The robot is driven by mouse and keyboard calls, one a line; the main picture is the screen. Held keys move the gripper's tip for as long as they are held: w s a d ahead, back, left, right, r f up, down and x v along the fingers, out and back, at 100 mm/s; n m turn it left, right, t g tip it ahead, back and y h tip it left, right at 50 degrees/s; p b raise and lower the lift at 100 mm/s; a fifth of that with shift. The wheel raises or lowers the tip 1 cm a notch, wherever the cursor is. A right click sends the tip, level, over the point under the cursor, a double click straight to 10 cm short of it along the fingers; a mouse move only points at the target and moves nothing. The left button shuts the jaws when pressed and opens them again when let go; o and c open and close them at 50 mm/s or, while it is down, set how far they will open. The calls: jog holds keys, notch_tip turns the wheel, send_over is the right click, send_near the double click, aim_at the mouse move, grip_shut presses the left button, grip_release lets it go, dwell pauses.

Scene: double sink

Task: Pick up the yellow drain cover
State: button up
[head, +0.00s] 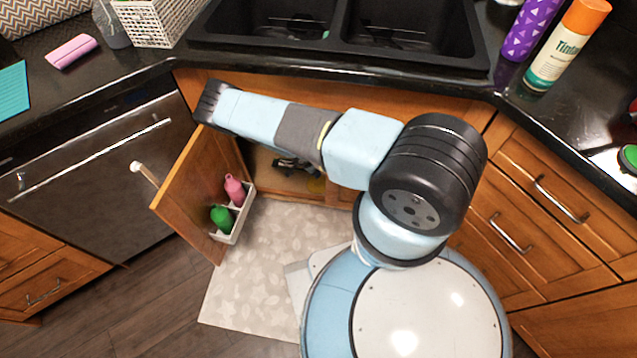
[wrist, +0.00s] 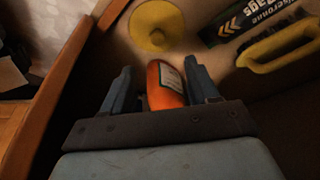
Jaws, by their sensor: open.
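The yellow drain cover (wrist: 154,27) is a round disc with a small knob in the middle. It lies on the cabinet floor at the top of the wrist view, beyond my fingertips. My gripper (wrist: 163,75) is open, and its two fingers point toward the cover without touching it. An orange bottle with a pale label (wrist: 166,84) shows between the fingers, its lower part hidden behind the gripper. I cannot tell whether the bottle touches the fingers. In the head view my arm reaches into the open cabinet under the sink and hides much of the inside.
A yellow handle-shaped object (wrist: 281,48) and a dark box of bags (wrist: 258,18) lie right of the cover. A wooden cabinet edge (wrist: 52,85) runs along the left. The open door (head: 190,190) carries a rack with pink (head: 234,189) and green (head: 221,218) bottles.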

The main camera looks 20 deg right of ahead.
send_over(318, 180)
jog(key=a, duration=0.2)
jog(key=f, duration=0.6)
jog(key=shift+s+d, duration=0.1)
jog(key=shift+s, duration=0.25)
jog(key=shift+x, duration=2.55)
jog(key=shift+s+d, duration=0.1)
jog(key=shift+r, duration=0.1)
grip_shut()
